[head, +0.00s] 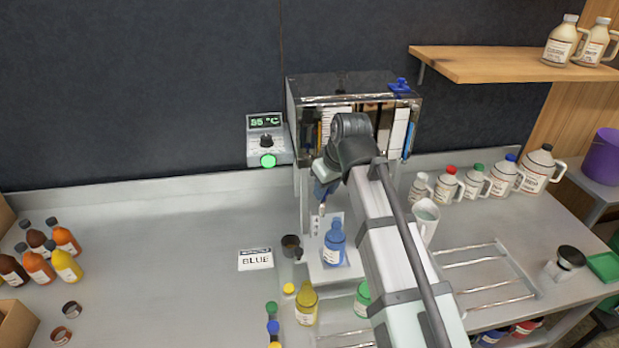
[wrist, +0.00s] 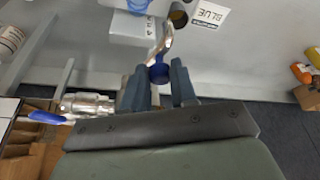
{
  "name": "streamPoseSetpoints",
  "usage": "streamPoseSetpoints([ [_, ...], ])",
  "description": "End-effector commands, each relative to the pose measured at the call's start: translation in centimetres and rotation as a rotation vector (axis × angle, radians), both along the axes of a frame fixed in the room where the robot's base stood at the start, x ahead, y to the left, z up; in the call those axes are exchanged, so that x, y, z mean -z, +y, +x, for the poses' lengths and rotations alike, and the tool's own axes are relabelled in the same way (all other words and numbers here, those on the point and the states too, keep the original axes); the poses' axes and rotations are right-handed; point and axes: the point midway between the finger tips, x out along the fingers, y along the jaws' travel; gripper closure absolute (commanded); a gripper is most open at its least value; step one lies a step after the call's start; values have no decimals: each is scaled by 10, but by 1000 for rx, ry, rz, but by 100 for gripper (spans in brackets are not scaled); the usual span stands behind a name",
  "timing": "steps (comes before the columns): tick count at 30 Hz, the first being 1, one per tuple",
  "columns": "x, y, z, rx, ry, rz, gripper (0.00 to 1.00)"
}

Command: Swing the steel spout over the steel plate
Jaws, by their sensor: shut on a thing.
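The steel spout (wrist: 163,42) is a short bent metal tube with a round blue knob (wrist: 158,74) in the wrist view. My gripper (wrist: 158,70) is shut on the blue knob, a finger on each side. The spout points away from the fingers, its end near a dark cup (wrist: 179,17). In the head view my gripper (head: 325,188) is in front of the evaporator box (head: 300,95), and my arm hides part of the box. The steel plate (head: 320,270) lies below, with a blue bottle (head: 334,244) upright on it.
A BLUE card (head: 255,259) and the dark cup (head: 290,245) are left of the plate. Yellow (head: 306,306) and green bottles stand in front. White jugs (head: 447,186) line the right back. A blue-handled valve (wrist: 47,117) sits left of my gripper.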

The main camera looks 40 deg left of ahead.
Motion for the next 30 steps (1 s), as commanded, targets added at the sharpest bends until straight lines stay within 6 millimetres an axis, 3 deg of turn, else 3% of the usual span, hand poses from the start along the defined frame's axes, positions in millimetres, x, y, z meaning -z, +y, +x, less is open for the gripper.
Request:
streamPoseSetpoints([
  [16,0,-17,11,3,-1,1,92],
  [30,0,-19,12,1,1,-1,92],
])
